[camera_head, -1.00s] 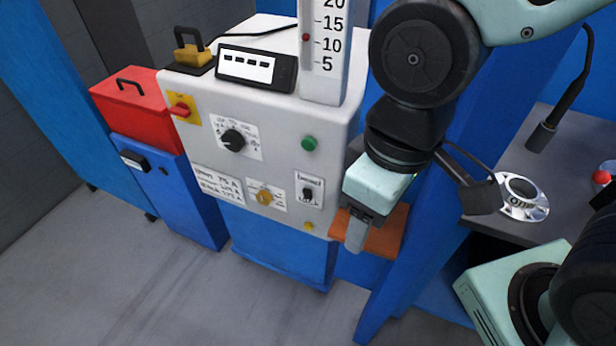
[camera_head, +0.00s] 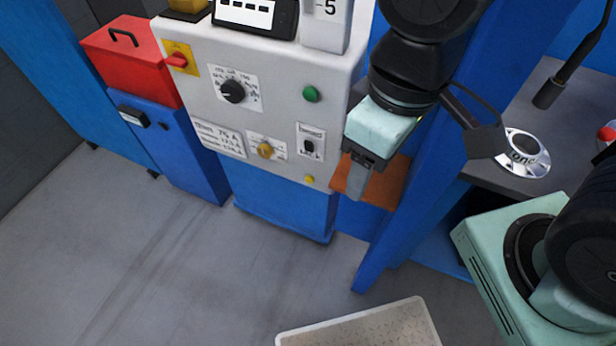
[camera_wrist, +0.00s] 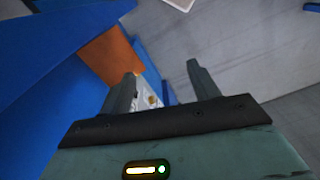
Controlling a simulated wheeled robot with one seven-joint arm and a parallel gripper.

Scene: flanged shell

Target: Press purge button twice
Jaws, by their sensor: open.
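The white control panel (camera_head: 275,130) fills the upper middle of the head view. It carries a round green button (camera_head: 310,94) at right and a small yellow button (camera_head: 309,179) at the bottom right corner. No label readable here tells which is the purge button. My gripper (camera_head: 357,186) hangs just right of the panel, pointing down, empty, in front of an orange-brown shelf (camera_head: 378,184). In the wrist view my gripper (camera_wrist: 161,72) is open, with a sliver of the panel and a small yellowish part (camera_wrist: 152,100) between its fingers.
The panel also has a black dial (camera_head: 232,92), a yellow knob (camera_head: 265,150), a toggle switch (camera_head: 308,146) and a red switch (camera_head: 178,61). A red box (camera_head: 130,65) stands left. A pale tray (camera_head: 365,328) lies on the floor in front. A blue post (camera_head: 415,180) stands close right.

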